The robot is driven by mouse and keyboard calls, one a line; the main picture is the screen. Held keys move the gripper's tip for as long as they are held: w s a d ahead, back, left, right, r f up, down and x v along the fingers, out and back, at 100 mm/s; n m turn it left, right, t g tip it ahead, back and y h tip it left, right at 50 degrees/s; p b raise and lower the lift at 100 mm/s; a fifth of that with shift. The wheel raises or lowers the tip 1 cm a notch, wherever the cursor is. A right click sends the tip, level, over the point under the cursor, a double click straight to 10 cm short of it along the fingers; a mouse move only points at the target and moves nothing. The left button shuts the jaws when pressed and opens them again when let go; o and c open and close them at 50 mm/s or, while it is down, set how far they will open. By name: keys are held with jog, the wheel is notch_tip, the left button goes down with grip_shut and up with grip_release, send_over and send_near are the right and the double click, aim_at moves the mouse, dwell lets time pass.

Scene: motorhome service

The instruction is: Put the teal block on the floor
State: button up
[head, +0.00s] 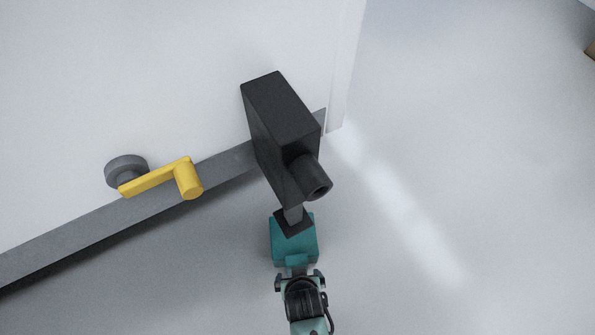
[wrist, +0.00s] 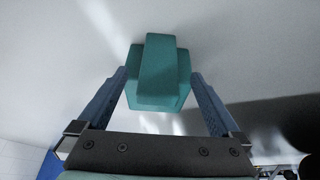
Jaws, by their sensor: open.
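The teal block (head: 284,253) is below the dark box-shaped unit (head: 285,115) in the head view. A small dark plate (head: 292,224) at the end of that unit's short leg overlaps the block's top; I cannot tell if they touch. My gripper (head: 300,277) is at the block's near side. In the wrist view the block (wrist: 160,70), with a narrower raised tab facing me, appears between the two blue fingers of my gripper (wrist: 160,78). The fingers are open, with visible gaps near their bases. Whether the block touches the floor (head: 420,160) is unclear.
The vehicle's white side wall (head: 130,70) with a grey lower edge (head: 90,230) fills the upper left. A yellow crank handle (head: 155,180) sticks out from it. The floor to the right is clear. A brown object (head: 591,49) shows at the far right edge.

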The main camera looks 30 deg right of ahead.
jog(key=shift+p+v, duration=0.8)
jog(key=shift+v, duration=1)
